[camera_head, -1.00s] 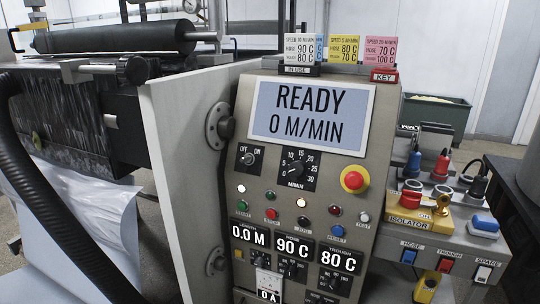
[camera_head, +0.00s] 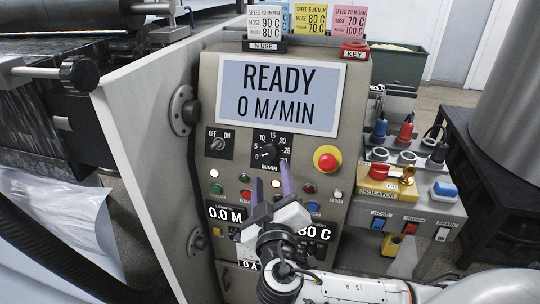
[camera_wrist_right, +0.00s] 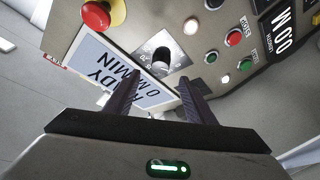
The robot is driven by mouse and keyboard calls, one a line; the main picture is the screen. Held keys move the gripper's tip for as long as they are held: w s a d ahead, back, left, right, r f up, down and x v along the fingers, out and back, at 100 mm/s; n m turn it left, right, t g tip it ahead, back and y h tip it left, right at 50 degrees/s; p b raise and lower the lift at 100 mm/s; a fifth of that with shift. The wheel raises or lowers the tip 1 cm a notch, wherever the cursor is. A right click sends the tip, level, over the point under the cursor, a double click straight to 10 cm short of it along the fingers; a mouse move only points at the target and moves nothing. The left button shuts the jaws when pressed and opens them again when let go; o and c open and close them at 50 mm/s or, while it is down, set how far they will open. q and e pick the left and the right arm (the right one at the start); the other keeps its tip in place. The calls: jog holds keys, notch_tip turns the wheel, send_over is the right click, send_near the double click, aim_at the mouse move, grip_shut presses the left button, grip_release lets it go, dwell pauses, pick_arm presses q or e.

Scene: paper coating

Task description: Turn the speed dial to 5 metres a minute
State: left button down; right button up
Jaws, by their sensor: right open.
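The speed dial (camera_head: 268,152) is a black knob on a black plate on the control panel (camera_head: 210,80), with a scale marked in M/MIN. Its pointer is too small to read surely. The display (camera_head: 278,93) above reads READY, 0 M/MIN. My right gripper (camera_head: 272,178) is open and empty, its two purple-grey fingers pointing up just below the dial. In the right wrist view the dial knob (camera_wrist_right: 160,61) is ahead of and between the open fingers (camera_wrist_right: 160,80), with no contact visible. My left gripper is not in view.
An off/on switch (camera_head: 217,143) is left of the dial, and a red emergency button (camera_head: 327,159) is to the right. Buttons and lamps sit below. Speed cards (camera_head: 310,18) stand on top of the panel. A yellow isolator box (camera_head: 385,188) is at right.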

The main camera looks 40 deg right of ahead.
aim_at(270, 154)
jog(key=p+x, duration=0.1)
jog(key=x, duration=0.6)
jog(key=shift+r, duration=0.1)
jog(key=shift+w+d, duration=0.3)
jog(key=shift+w, duration=0.1)
jog(key=shift+c, duration=0.4)
